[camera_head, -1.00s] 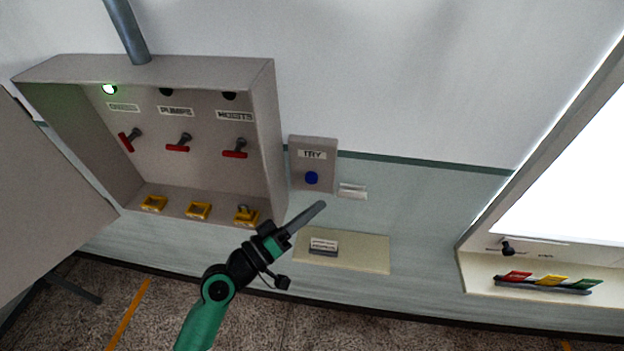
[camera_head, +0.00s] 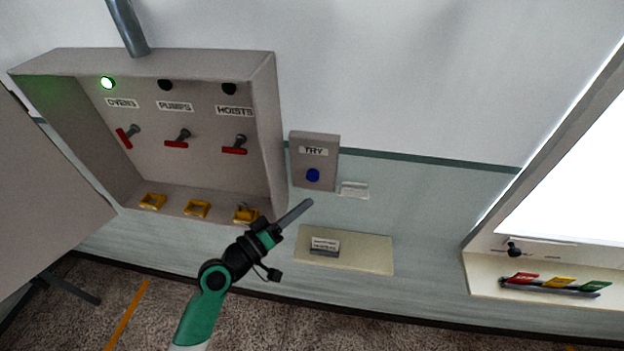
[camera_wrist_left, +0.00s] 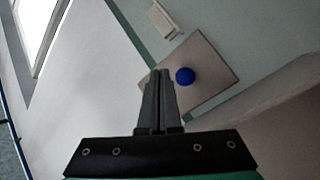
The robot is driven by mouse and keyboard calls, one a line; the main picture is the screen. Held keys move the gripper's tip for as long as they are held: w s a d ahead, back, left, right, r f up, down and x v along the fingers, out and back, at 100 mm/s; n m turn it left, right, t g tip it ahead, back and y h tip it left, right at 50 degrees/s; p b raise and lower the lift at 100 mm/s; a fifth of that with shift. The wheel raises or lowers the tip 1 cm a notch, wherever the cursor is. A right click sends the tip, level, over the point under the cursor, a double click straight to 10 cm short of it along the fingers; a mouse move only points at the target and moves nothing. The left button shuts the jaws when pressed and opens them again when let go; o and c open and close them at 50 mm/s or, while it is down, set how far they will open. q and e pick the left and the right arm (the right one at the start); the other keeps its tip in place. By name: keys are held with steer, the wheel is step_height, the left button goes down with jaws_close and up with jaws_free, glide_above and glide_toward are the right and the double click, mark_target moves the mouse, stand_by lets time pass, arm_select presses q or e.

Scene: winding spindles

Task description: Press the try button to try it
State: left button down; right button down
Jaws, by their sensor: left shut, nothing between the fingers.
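The grey try box (camera_head: 325,150) is on the wall, labelled TRY, with a round blue button (camera_head: 313,175) on its lower part. My left gripper (camera_head: 309,202) is shut and empty, just below the box and apart from the button in the head view. In the left wrist view the blue button (camera_wrist_left: 185,76) shows just right of the shut fingertips (camera_wrist_left: 160,74), on the grey box (camera_wrist_left: 215,72). The gap in depth between fingertips and button is hard to tell. My right gripper is not in view.
An open grey cabinet (camera_head: 265,120) stands left of the box, with red-handled switches, yellow pieces and one lit green lamp (camera_head: 107,83). A small white holder (camera_head: 354,189) is right of the box. A cream shelf (camera_head: 370,252) with a card lies below. A tag rack (camera_head: 550,287) is at right.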

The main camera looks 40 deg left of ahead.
mark_target(312, 177)
arm_select(q)
steer(key=shift+w+a+b, duration=0.5)
steer(key=shift+w+a, duration=0.25)
steer(key=shift+w, duration=0.35)
steer(key=shift+w+a+b, duration=0.5)
steer(key=shift+w+a, duration=0.25)
steer(key=shift+w, duration=0.35)
steer(key=shift+w+a+f+b, duration=0.15)
steer(key=shift+a+f+b, duration=0.05)
steer(key=shift+b, duration=0.1)
stand_by(0.3)
steer(key=shift+a+f+b, duration=0.3)
steer(key=shift+f+b, duration=0.15)
steer(key=shift+b, duration=0.15)
stand_by(1.4)
steer(key=shift+w+d+r, duration=0.1)
steer(key=shift+d+r, duration=0.05)
steer(key=shift+r, duration=0.1)
